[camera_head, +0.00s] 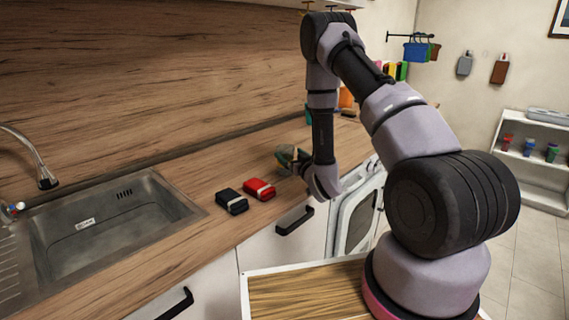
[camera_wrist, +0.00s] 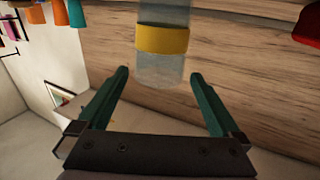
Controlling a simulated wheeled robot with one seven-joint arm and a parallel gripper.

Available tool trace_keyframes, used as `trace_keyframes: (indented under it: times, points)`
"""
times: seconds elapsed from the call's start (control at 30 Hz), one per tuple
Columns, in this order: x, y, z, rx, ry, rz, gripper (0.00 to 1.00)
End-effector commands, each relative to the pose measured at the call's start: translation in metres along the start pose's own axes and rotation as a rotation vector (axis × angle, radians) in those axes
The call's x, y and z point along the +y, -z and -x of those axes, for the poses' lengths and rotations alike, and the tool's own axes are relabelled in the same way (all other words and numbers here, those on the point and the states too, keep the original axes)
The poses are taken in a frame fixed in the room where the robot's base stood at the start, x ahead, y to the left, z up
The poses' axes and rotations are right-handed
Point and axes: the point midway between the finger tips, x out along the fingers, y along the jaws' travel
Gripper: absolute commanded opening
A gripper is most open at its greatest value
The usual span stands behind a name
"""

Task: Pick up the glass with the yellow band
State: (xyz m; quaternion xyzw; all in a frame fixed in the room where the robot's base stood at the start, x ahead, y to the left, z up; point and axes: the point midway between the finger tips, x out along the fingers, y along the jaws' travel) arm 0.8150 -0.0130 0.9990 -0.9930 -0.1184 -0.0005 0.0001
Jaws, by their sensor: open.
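The glass with the yellow band (camera_wrist: 162,40) is clear, with a wide yellow ring around it. It stands out at the top centre of the wrist view, which looks upside down. My gripper (camera_wrist: 160,76) is open, its two green fingers apart. The glass's near end appears between the fingertips, with a gap on each side; its exact depth is hard to tell. In the head view my gripper (camera_head: 292,158) is low over the counter, and I cannot make out the glass clearly there.
On the wooden counter (camera_head: 150,225), a red box (camera_head: 259,189) and a black box (camera_head: 231,201) lie left of my gripper. The sink (camera_head: 100,222) is further left. The wooden splashback (camera_head: 130,80) rises behind. Orange and teal objects stand beyond my arm.

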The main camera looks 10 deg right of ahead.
Motion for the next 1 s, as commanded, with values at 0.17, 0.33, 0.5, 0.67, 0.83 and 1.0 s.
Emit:
trace_keyframes:
  times: [0.17, 0.33, 0.5, 0.67, 0.83, 1.0]
  points:
    - [0.0, 0.0, -0.022, 0.001, 0.001, 0.002, 1.0]
    - [0.0, 0.002, -0.036, 0.001, 0.001, 0.001, 1.0]
    - [-0.001, 0.005, -0.062, 0.001, 0.001, 0.001, 1.0]
    - [0.0, 0.005, -0.077, 0.0, -0.001, 0.0, 1.0]
    - [0.001, 0.004, -0.078, -0.002, -0.002, 0.0, 1.0]
    - [0.001, 0.004, -0.077, -0.001, -0.002, 0.0, 0.62]
